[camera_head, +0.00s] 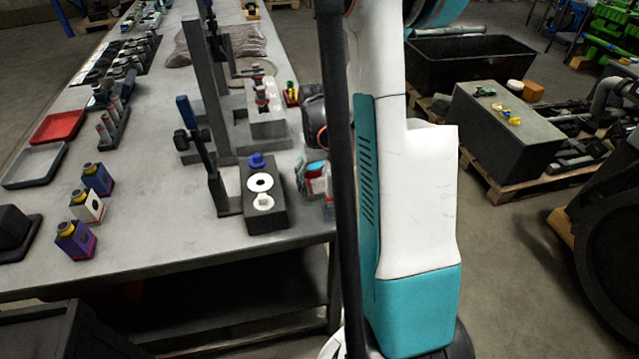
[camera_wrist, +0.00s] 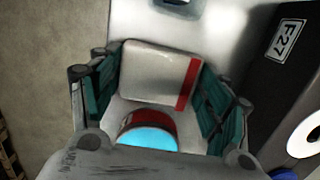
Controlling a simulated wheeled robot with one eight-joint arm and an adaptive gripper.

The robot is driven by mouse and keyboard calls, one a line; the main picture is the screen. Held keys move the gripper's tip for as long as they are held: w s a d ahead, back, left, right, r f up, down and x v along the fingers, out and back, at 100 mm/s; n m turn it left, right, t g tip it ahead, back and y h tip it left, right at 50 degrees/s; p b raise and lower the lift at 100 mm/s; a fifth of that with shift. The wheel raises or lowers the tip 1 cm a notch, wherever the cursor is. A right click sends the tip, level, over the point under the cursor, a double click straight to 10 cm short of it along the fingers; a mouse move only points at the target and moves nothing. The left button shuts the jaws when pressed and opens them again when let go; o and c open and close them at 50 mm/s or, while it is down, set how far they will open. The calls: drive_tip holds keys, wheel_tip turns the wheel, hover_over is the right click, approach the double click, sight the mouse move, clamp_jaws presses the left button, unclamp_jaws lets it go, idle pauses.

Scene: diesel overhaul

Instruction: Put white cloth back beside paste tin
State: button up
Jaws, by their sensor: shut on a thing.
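The white cloth (camera_wrist: 155,72) is a flat, pale square with a red stripe along its right side. In the wrist view it lies between the teal fingers of my gripper (camera_wrist: 160,80), which is shut on it. A round tin with a bright blue top and dark red side (camera_wrist: 147,133), seemingly the paste tin, is just below the cloth in the picture. My palm hides its lower part. In the head view my gripper (camera_head: 316,178) is low at the table's right edge, where cloth and tin are too small to tell apart clearly.
A dark block (camera_head: 264,208) with a blue knob and white ring stands just left of my gripper. Several small bottles (camera_head: 87,205) and trays (camera_head: 35,165) are further left. The tabletop (camera_head: 150,225) between is clear.

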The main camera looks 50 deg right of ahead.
sight(318, 181)
drive_tip(key=shift+f, duration=0.2)
drive_tip(key=o, duration=1.4)
drive_tip(key=shift+r, duration=0.1)
wheel_tip(318, 181, up, 12)
drive_tip(key=w+p, duration=0.1)
drive_tip(key=p, duration=0.2)
drive_tip(key=shift+d+p, duration=0.4)
drive_tip(key=shift+w, duration=0.1)
